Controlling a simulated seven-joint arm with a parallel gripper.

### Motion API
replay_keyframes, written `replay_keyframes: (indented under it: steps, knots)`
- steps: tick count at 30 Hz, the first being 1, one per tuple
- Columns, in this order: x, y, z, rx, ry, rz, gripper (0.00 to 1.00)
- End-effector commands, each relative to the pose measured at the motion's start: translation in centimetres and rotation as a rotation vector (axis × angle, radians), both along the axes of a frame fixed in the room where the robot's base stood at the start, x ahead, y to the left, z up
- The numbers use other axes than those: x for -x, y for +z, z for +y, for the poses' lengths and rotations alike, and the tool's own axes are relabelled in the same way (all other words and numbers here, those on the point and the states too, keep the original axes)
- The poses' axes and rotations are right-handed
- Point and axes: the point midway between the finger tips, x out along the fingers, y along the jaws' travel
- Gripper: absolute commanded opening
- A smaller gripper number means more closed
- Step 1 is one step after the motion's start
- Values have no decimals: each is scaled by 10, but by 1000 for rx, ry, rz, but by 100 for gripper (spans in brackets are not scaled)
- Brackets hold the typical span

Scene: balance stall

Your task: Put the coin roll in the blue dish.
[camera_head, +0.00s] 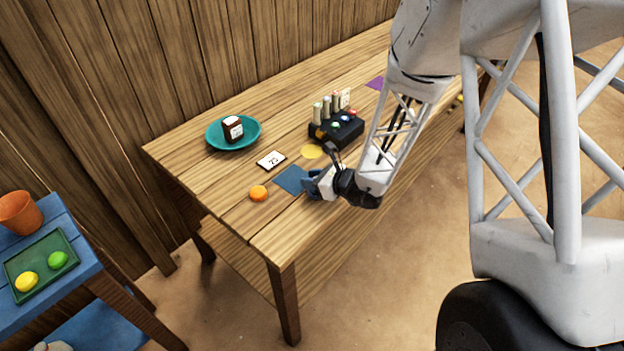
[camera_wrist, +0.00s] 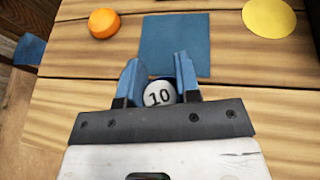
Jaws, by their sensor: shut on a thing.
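My gripper (camera_head: 311,184) is low by the table's front edge, beside a flat blue square (camera_head: 292,180). In the wrist view its blue fingers (camera_wrist: 160,85) are closed around a round, white-faced piece marked 10 (camera_wrist: 159,95). This piece may be the coin roll; its sides are mostly hidden by the fingers. I cannot tell whether it touches the table. The only dish on the table is a round blue-green dish (camera_head: 250,139) at the back left, well apart from my gripper. A dark brown block or jar with a white label (camera_head: 233,129) stands in it.
A black rack (camera_head: 337,131) with several pale cylinders stands farther back. A blue side table (camera_head: 80,258) holds a green tray (camera_head: 43,254) and orange pot (camera_head: 19,213).

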Motion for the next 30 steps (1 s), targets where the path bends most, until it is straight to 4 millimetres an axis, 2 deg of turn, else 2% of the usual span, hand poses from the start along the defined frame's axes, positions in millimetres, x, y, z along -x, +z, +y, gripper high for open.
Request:
replay_keyframes:
  steps: [14, 15, 19, 30]
  knots:
    - [0, -4, 0, 0, 0, 0, 0]
    - [0, -3, 0, 0, 0, 0, 37]
    - [0, -3, 0, 0, 0, 0, 56]
    - [0, -2, 0, 1, 0, -1, 56]
